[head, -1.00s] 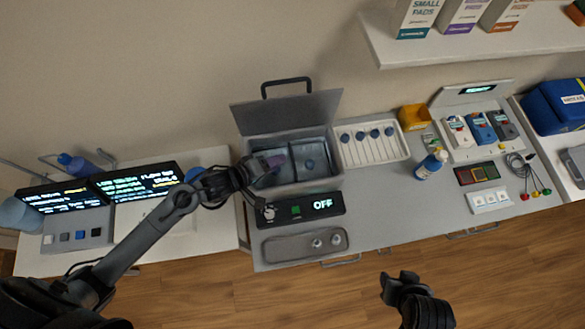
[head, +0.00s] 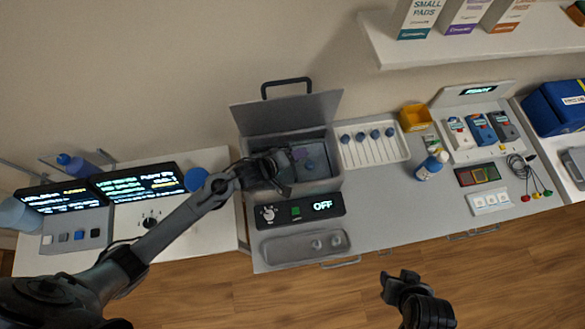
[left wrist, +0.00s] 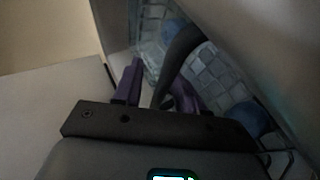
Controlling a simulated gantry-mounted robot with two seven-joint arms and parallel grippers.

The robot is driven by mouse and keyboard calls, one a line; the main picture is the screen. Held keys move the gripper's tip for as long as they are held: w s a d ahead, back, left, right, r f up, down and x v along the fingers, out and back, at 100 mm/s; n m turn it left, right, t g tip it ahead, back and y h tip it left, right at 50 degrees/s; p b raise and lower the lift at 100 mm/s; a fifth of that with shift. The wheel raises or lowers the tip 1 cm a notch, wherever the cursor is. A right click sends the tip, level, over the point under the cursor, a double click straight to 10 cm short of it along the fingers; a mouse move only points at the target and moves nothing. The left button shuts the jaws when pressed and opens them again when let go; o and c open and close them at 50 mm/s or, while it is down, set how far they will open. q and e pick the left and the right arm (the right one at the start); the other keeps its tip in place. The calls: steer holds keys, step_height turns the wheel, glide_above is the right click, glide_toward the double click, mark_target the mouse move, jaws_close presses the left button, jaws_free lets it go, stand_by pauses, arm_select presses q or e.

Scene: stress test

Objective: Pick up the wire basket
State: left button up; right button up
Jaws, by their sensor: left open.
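The wire basket shows as a grid of mesh in the left wrist view (left wrist: 207,72), inside the open grey tank (head: 337,185). In the head view my left arm covers much of the tank's inside, and I cannot make out the basket's outline there. My left gripper (head: 284,172) reaches down into the tank's mouth. It is open, with purple fingertips apart in the left wrist view (left wrist: 157,90). A dark curved bar (left wrist: 178,58), apparently the basket's handle, passes close to or between the fingers; contact is unclear. My right gripper (head: 400,282) hangs over the floor, away from the tank.
The tank's raised lid (head: 290,113) stands behind it. A control panel reading OFF (head: 300,210) and a shallow tray (head: 305,246) lie in front. A white rack with blue-topped sticks (head: 372,155) stands close on the right, and dark display screens (head: 135,183) on the left.

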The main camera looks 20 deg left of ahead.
arm_select(q)
jaws_close()
steer(key=shift+r, duration=0.2)
stand_by(0.5)
